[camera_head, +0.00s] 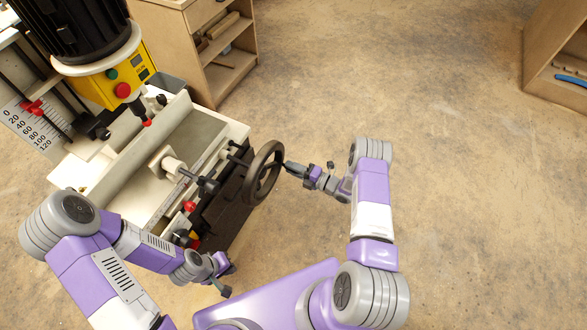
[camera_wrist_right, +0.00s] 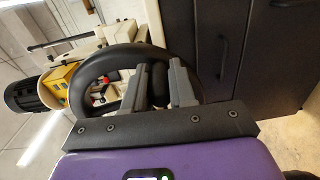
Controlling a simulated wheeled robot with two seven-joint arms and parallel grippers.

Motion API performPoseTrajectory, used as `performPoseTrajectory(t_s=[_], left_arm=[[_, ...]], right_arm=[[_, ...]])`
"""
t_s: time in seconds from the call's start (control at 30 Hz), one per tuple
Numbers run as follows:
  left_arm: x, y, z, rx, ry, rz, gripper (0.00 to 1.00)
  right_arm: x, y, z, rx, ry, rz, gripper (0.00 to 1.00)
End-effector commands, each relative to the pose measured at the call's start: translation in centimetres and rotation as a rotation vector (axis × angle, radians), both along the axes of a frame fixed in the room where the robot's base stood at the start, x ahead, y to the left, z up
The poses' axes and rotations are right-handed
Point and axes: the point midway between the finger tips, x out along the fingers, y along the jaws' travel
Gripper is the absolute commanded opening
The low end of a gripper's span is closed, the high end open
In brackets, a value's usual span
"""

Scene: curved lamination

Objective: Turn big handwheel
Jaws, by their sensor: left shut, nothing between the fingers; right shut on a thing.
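The big black handwheel (camera_head: 268,148) is mounted on the front of the machine, a little left of the middle of the head view. It also shows as a thick dark ring in the right wrist view (camera_wrist_right: 88,76). My left gripper (camera_head: 225,283) is shut and empty, low in front of the machine and apart from the wheel.
The machine's cream table (camera_head: 185,135) carries smaller knobs and levers on its front. A yellow control box (camera_head: 120,82) with a red button stands behind. Wooden shelves (camera_head: 225,50) are at the back, another shelf (camera_head: 560,65) at far right. The floor on the right is clear.

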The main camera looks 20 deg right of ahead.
Motion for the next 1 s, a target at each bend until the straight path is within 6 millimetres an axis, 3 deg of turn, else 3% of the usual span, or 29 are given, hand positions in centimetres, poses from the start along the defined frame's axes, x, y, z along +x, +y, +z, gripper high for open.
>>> performPoseTrajectory(t_s=[0.1,0.13,0.3,0.67,1.0], left_arm=[[0.0,0.0,0.0,0.0,0.0,0.0,0.0],[0.0,0.0,0.0,0.0,0.0,0.0,0.0],[0.0,0.0,0.0,0.0,0.0,0.0,0.0],[0.0,0.0,0.2,0.0,0.0,0.0,0.0],[0.0,0.0,1.4,0.0,0.0,0.0,0.0]], right_arm=[[-0.1,0.0,0.1,0.002,0.001,0.001,0.0],[-0.1,0.0,0.1,0.003,0.0,0.001,0.27],[-0.1,0.0,0.1,0.002,0.001,0.002,0.5],[-0.6,-0.4,0.1,0.002,0.001,0.0,0.5],[-4.7,-4.0,0.3,0.001,0.002,-0.001,0.5]])
